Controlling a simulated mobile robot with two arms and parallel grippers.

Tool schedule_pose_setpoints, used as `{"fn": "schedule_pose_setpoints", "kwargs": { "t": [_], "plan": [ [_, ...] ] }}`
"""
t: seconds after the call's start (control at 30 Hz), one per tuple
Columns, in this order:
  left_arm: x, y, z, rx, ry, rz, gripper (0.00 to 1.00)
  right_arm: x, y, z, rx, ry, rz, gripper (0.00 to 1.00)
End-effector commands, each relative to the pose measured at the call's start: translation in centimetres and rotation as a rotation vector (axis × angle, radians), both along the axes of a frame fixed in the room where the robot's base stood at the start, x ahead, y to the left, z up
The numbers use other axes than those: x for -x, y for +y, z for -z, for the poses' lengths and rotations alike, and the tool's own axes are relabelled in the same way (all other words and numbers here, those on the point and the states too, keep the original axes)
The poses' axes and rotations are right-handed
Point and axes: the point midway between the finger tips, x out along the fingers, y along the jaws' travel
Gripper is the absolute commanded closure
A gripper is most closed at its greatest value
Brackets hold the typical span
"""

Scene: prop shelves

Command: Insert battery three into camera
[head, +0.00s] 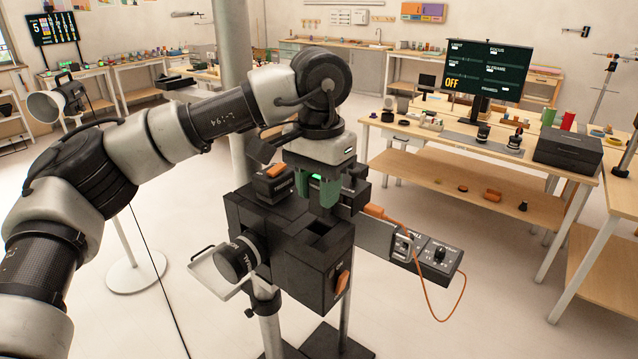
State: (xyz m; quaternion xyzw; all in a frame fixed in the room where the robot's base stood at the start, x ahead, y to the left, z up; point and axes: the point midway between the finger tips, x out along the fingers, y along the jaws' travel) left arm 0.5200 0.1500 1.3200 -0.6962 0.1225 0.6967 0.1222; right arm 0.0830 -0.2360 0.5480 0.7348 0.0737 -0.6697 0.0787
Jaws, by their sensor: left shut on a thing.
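The camera (308,270) is a large black box on a stand in the middle of the head view. Its round lens (237,259) faces lower left, and a dark rectangular opening (318,229) shows in its top. My left gripper (318,190), with green fingers, points down just above and behind this opening. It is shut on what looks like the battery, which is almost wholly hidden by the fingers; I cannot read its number. I cannot tell whether the battery touches the camera. My right gripper is not in view.
A black block with an orange top (274,183) sits on the camera's upper left. A control box (434,253) with knobs and an orange cable is at its right. An orange latch (342,283) is on its side. Workbenches (470,150) with a screen (487,68) stand behind.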

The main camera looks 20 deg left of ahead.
Motion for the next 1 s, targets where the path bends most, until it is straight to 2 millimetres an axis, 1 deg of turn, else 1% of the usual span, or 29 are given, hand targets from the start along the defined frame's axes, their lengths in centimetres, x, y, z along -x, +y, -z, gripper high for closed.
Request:
{"fn": "schedule_pose_setpoints", "kwargs": {
  "t": [0.03,0.2,0.3,0.6,1.0],
  "plan": [
    [0.0,0.0,0.7,0.000,0.000,0.000,0.93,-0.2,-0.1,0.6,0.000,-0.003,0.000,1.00],
    [0.0,0.0,2.1,0.000,0.000,0.000,0.93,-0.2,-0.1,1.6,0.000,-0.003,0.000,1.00],
    [0.0,0.0,1.8,0.000,0.000,0.000,0.93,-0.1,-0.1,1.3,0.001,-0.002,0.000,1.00],
    [0.0,0.0,2.2,0.000,0.000,0.000,0.93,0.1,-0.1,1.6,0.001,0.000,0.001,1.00],
    [0.0,0.0,2.2,0.000,0.000,0.000,0.93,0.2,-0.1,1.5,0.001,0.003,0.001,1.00]
  ]
}}
